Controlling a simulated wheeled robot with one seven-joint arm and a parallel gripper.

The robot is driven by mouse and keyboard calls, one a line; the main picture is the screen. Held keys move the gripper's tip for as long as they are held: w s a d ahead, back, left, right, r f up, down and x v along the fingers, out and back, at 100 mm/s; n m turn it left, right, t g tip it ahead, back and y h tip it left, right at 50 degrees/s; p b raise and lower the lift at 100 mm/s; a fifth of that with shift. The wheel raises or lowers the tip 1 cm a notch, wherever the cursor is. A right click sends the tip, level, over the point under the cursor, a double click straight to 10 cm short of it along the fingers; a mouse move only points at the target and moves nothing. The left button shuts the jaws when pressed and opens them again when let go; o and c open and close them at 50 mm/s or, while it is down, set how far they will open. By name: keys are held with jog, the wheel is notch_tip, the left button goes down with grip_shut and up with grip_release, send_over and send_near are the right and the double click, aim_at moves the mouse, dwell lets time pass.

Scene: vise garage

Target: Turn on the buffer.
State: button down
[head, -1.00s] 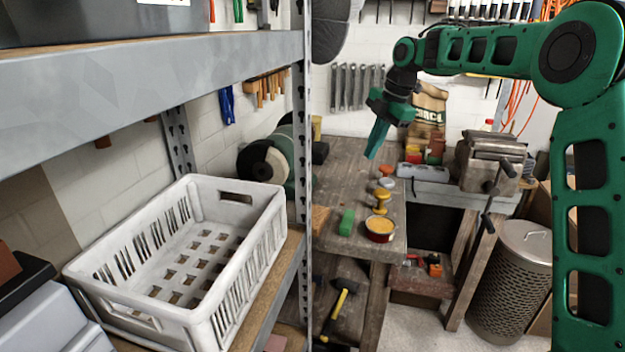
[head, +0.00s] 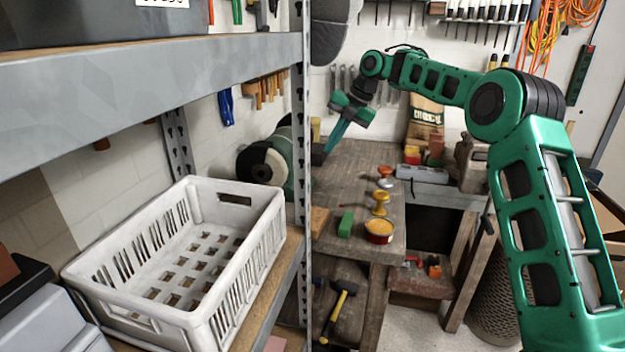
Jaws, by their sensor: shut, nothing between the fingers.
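A clear gap in the picture separates the fingertips from the visible part of the buffer.
A metal shelf post (head: 303,200) stands between the crate side and the workbench. A white crate (head: 262,240) sits on the near shelf. A yellow hammer (head: 340,305) lies below.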

jog(key=x, duration=1.4)
jog(key=shift+s, duration=0.1)
